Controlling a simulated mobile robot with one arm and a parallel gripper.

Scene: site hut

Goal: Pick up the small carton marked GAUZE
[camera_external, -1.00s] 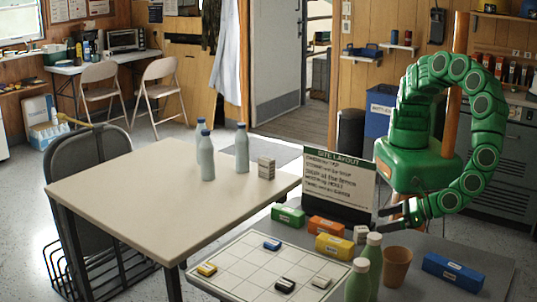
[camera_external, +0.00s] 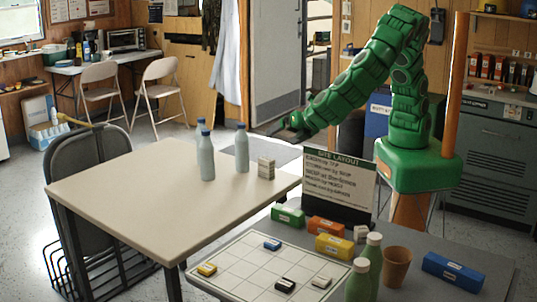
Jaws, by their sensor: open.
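My gripper (camera_external: 282,127) is in the air above and behind the carton on the beige table, pointing left. It touches nothing and is open; its fingers are small and dark in this view.
Several pale blue-capped bottles (camera_external: 242,148) stand just left of the carton. The grey table (camera_external: 420,250) holds a sign (camera_external: 338,186), coloured boxes, a gridded board (camera_external: 225,268), green bottles (camera_external: 371,262) and a brown cup (camera_external: 396,267). The front of the beige table (camera_external: 130,205) is clear.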

